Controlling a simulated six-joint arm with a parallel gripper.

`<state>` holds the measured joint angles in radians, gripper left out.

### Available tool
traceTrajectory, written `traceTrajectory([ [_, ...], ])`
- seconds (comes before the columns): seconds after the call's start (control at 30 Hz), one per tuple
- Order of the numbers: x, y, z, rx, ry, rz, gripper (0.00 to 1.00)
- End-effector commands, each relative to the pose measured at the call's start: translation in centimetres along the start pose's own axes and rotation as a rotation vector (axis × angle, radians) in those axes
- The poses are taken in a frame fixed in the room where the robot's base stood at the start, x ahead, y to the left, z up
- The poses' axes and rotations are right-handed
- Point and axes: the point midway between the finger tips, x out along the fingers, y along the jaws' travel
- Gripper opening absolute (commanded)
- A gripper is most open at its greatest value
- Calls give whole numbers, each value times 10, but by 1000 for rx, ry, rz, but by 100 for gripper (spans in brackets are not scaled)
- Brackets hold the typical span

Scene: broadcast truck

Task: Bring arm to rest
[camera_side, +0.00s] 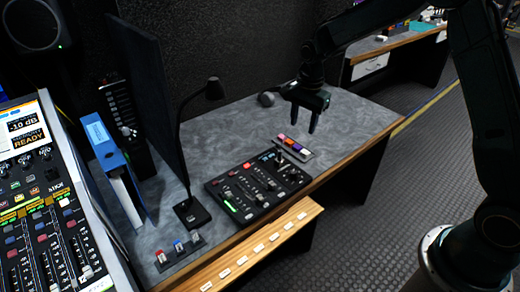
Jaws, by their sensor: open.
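My gripper (304,116) hangs above the grey desk (345,125), fingers pointing down. Its two dark fingers are apart with nothing between them. It is behind and above the small strip of coloured buttons (293,146) and the black control panel (257,185) with its sliders and knobs. My arm reaches in from the right, with its base at the lower right.
A blue binder (108,150) and a large mixing console (45,200) are at the left. A wooden ledge with labels (240,258) runs along the front. A dark rounded object (266,99) lies behind my gripper.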

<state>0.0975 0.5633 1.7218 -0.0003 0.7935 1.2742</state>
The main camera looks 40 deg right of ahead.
Motion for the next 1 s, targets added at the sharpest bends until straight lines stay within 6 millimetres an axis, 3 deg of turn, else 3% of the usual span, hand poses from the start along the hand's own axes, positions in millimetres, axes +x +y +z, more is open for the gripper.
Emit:
traceTrajectory([
  [0.1,-32,12,7,-92,11,-33,44],
  [0.5,-115,66,33,-408,59,-119,44],
  [1.0,-180,152,66,-797,154,-212,44],
])
